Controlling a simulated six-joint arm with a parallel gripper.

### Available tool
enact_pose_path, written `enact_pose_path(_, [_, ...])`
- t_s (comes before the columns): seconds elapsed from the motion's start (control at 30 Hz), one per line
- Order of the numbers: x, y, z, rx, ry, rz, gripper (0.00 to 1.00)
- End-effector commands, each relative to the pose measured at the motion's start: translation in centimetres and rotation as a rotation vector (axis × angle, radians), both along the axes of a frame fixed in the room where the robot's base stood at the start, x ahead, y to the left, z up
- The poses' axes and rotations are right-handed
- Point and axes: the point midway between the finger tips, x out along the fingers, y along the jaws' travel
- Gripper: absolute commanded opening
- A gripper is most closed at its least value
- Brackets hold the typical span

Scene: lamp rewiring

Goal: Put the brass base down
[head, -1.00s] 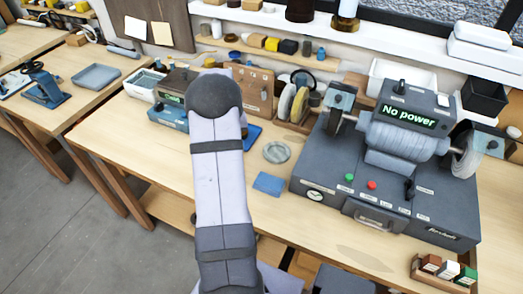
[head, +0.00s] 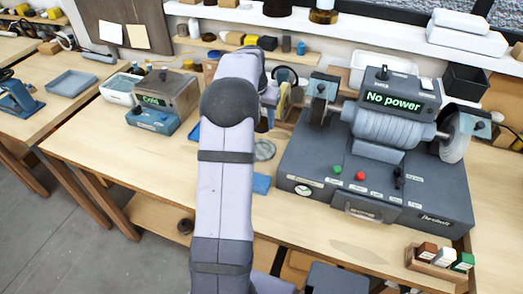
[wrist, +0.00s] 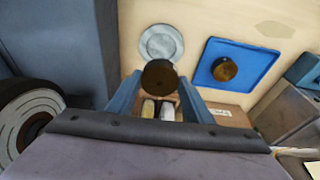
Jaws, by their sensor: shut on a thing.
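In the wrist view my gripper (wrist: 160,80) is shut on a dark, round brass piece, which I take to be the brass base (wrist: 160,74). It hangs over the bench, with its round face toward the camera. In the head view my arm hides the gripper and the held piece; the grey dish (head: 265,150) shows right of the arm.
The grey machine (head: 385,165) reading "No power" stands right of my arm. Its wheel (wrist: 28,120) is left in the wrist view. A blue-grey meter box (head: 155,117) stands left. The front left of the wooden bench (head: 120,155) is clear.

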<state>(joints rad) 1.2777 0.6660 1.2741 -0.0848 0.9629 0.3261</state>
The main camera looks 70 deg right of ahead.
Motion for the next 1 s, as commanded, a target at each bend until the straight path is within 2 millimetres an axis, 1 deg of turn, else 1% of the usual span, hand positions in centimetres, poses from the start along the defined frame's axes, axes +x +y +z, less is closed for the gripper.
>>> enact_pose_path(0.2, [-0.1,0.4,0.0,-0.003,-0.001,-0.075,0.24])
enact_pose_path(0.37, [-0.1,0.4,-0.2,-0.002,0.0,-0.084,0.24])
enact_pose_path(0.47, [-0.2,0.4,-1.0,0.0,0.001,-0.083,0.24])
enact_pose_path(0.7, [-0.2,0.4,-4.5,0.001,0.002,-0.082,0.24])
enact_pose_path(0.8, [-0.1,0.4,-5.6,-0.001,0.001,-0.081,0.24])
enact_pose_path(1.0, [-0.1,0.3,-6.3,-0.004,-0.001,-0.081,0.24])
